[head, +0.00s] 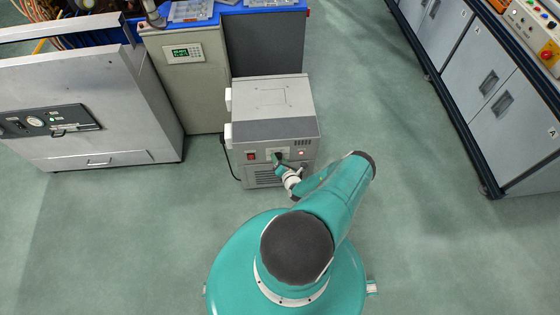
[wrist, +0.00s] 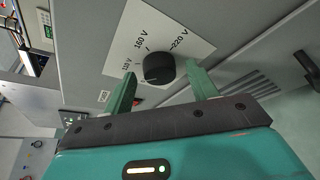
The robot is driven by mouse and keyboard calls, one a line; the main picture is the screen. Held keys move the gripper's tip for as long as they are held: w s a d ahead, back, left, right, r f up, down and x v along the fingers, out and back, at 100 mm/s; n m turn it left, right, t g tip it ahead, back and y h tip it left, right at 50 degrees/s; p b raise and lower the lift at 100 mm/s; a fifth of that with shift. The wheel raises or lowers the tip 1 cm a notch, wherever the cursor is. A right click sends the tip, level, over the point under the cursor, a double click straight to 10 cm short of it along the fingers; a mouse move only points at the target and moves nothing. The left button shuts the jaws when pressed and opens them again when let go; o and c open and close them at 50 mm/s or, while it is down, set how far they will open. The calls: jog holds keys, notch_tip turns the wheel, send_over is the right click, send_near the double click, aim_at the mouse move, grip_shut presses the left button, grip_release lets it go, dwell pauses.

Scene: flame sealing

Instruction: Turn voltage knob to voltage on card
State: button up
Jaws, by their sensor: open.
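The black round voltage knob (wrist: 157,69) sits on a white plate (wrist: 188,22) on a grey panel. The knob's pointer setting is too small to read surely. My gripper (wrist: 160,72) is open, with one teal finger on each side of the knob; whether they touch it I cannot tell. In the head view, my gripper (head: 279,161) is at the front of the grey machine (head: 272,129) and hides most of the knob. I cannot make out a separate voltage card.
A red switch (head: 250,157) is left of my gripper on the machine front, with vent slots below. A beige cabinet with a display (head: 184,53) stands behind, a steel cabinet (head: 90,100) at left, and grey cupboards (head: 500,105) at right. The green floor between is clear.

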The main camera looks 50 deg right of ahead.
jog(key=c, duration=1)
jog(key=shift+s+d+f+m+t, duration=0.1)
jog(key=shift+m+t, duration=0.5)
jog(key=shift+m, duration=0.5)
jog(key=o, duration=1)
jog(key=v, duration=1.3)
jog(key=shift+s, duration=0.35)
